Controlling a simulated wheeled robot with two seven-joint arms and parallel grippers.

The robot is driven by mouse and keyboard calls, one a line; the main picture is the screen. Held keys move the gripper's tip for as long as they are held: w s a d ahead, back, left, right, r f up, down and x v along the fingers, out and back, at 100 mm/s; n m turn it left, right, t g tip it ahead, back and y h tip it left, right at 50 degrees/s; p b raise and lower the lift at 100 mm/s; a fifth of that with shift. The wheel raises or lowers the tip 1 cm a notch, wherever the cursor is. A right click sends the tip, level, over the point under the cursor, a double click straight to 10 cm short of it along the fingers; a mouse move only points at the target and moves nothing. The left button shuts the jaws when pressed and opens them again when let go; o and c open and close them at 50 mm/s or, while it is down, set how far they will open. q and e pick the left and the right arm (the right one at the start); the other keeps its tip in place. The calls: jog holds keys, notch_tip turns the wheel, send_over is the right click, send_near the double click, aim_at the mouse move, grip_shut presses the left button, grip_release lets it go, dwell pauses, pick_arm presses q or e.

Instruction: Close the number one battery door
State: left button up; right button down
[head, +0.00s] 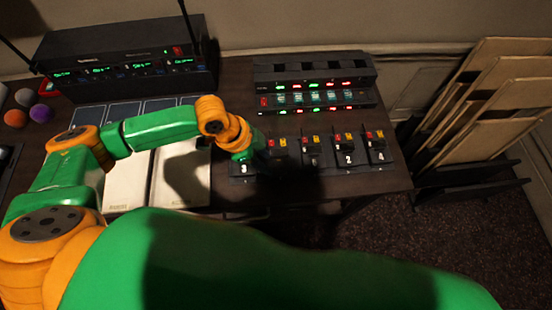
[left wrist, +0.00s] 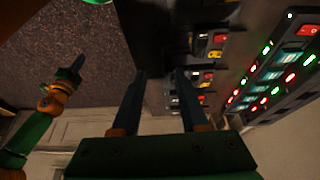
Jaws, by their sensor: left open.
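Several black units with red and yellow parts stand in a row at the desk's front right, with numbers 3 (head: 244,168), 2 (head: 348,158) and 4 (head: 380,156) readable. The unit between 3 and 2 (head: 311,150) has its number in shadow, and I cannot make out its battery door. My left gripper (head: 268,162) is dark and hard to see beside unit 3. In the left wrist view its fingers (left wrist: 160,74) are apart with nothing visible gripped, and the units (left wrist: 208,45) lie right of them. My right gripper (left wrist: 76,66) shows small at the left there.
A black rack with green and red lights (head: 312,98) stands behind the units. A radio receiver stack (head: 125,60) is at the back left. Cardboard sheets (head: 490,95) lean in a black rack right of the desk. Dark floor lies in front of them.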

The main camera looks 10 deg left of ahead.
aim_at(281, 174)
pick_arm(q)
jog(key=x, duration=0.3)
jog(key=d+x, duration=0.1)
jog(key=x, duration=0.3)
jog(key=shift+r, duration=0.25)
jog(key=shift+f, duration=0.15)
jog(key=shift+a, duration=0.3)
grip_shut()
jog(key=shift+d, duration=0.15)
